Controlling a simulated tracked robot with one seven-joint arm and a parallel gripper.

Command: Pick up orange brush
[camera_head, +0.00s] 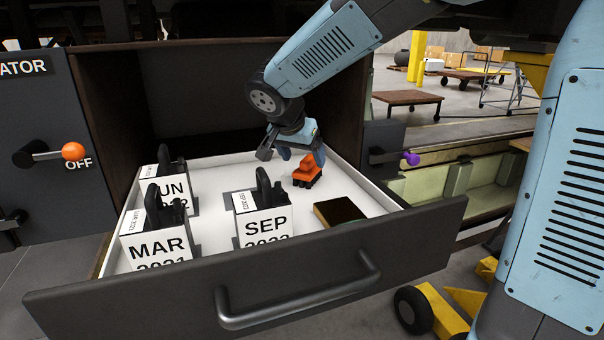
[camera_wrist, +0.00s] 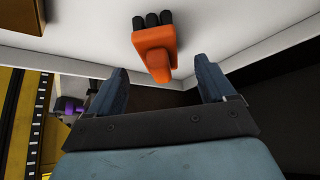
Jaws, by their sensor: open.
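The orange brush (camera_head: 307,172) lies in the white-lined open drawer, toward its right back part. In the wrist view the orange brush (camera_wrist: 155,48) shows with dark rounded pieces at its far end. My gripper (camera_head: 294,150) is over the drawer's back part, just behind and above the brush. In the wrist view my gripper (camera_wrist: 158,82) has its two fingers apart, with the near end of the brush between and beyond their tips. Nothing is held. I cannot tell the exact height gap.
Boxes labelled MAR (camera_head: 156,248), JUN (camera_head: 174,190) and SEP (camera_head: 265,229) stand left in the drawer. The drawer's right wall (camera_head: 362,180) is close to the gripper.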

